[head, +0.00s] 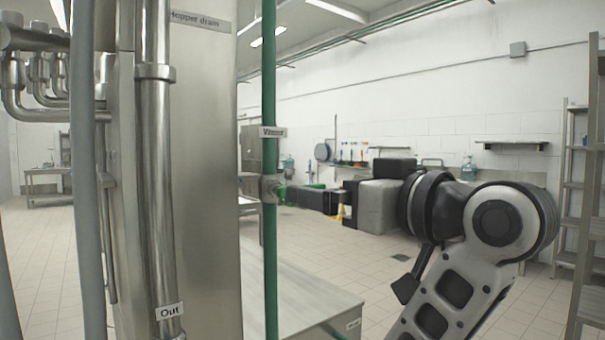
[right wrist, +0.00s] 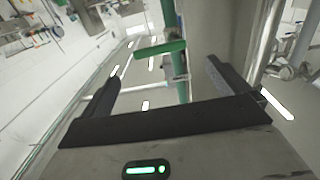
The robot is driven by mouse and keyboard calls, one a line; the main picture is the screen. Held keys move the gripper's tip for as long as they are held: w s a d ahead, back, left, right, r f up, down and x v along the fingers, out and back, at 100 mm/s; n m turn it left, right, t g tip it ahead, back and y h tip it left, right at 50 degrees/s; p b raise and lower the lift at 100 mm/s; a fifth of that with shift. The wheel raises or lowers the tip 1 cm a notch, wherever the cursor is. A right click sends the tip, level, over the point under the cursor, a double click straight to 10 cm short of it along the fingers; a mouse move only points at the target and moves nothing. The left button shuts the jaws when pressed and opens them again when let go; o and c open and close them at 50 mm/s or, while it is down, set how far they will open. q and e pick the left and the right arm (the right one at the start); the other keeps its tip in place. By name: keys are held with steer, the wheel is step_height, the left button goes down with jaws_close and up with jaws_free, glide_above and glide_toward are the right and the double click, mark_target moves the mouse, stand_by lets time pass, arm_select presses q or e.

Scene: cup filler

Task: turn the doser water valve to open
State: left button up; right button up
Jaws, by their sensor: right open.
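The water valve (head: 270,188) sits on a vertical green pipe (head: 269,80), below a small label (head: 272,132) that appears to read "Water". Its green lever handle (head: 281,192) points right, roughly level, partly hidden by my gripper. In the right wrist view the green handle (right wrist: 160,48) lies crosswise ahead of the gap between my fingers, with the valve body (right wrist: 176,66) beside it. My right gripper (head: 300,197) is open and empty, close to the handle. Its fingers (right wrist: 160,74) show spread apart in the right wrist view; contact with the handle cannot be told. My left gripper is out of view.
A large steel machine (head: 205,180) with a steel pipe (head: 155,200) stands left of the green pipe. A low metal surface (head: 290,290) lies below the valve. Metal shelving (head: 570,200) stands at the right. Tiled floor (head: 375,255) is open behind my arm.

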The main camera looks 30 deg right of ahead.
mark_target(324, 189)
steer(key=w, duration=0.3)
steer(key=shift+w+a, duration=0.15)
steer(key=shift+a, duration=0.05)
steer(key=shift+w+a+p, duration=0.1)
steer(key=shift+w+p, duration=2.35)
steer(key=shift+p, duration=2.95)
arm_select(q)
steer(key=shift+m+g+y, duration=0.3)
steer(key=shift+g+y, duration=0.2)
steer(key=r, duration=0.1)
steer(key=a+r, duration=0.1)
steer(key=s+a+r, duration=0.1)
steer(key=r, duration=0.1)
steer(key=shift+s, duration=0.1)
